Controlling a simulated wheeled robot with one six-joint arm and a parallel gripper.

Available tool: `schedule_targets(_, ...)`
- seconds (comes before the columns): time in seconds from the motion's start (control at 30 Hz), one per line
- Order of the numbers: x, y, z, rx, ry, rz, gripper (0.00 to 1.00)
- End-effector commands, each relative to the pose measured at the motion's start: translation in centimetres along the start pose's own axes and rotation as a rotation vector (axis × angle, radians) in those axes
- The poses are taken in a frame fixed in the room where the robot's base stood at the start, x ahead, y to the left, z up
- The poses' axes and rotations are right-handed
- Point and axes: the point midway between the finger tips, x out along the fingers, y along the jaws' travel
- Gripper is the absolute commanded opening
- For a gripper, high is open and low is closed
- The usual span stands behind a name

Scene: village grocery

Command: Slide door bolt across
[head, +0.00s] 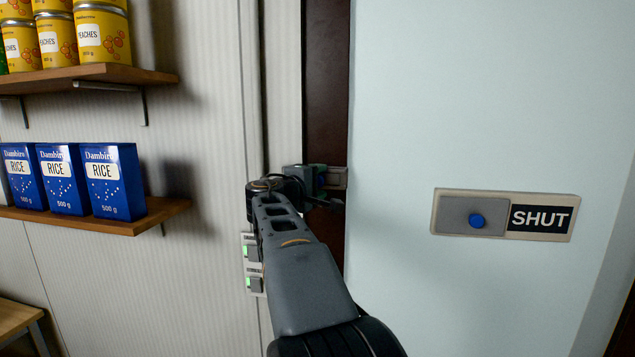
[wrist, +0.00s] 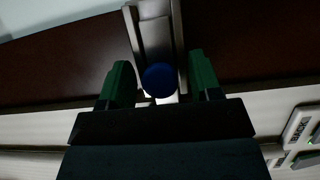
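The door bolt is a metal channel (wrist: 155,35) with a round blue knob (wrist: 160,80), on a dark brown upright strip beside the pale blue door (head: 400,90). In the head view the bolt's metal end (head: 338,177) shows just right of my gripper (head: 318,178), which hides most of the rest. In the wrist view my gripper (wrist: 161,82) is open, one green finger on each side of the knob, with gaps visible between fingers and knob. Whether the fingertips reach past the knob in depth cannot be told.
A sign plate reading SHUT (head: 540,218), with its own blue knob (head: 477,221), is on the door at right. Switches with green lights (head: 252,250) are on the wall below my gripper. Shelves at left hold rice boxes (head: 113,182) and peach tins (head: 102,35).

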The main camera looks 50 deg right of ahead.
Motion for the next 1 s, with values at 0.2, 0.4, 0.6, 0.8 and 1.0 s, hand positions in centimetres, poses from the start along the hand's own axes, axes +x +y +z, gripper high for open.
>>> schedule_targets(0.2, 0.0, 0.0, 0.0, 0.0, 0.0, 0.0, 0.37)
schedule_targets(0.4, 0.0, 0.0, 0.0, 0.0, 0.0, 0.0, 0.17)
schedule_targets(0.6, 0.0, 0.0, 0.0, 0.0, 0.0, 0.0, 0.0)
schedule_targets(0.8, -0.1, 0.0, -0.3, 0.0, 0.0, 0.0, 0.0)
schedule_targets(1.0, -1.1, -0.1, -3.0, -0.001, 0.005, 0.0, 0.0)
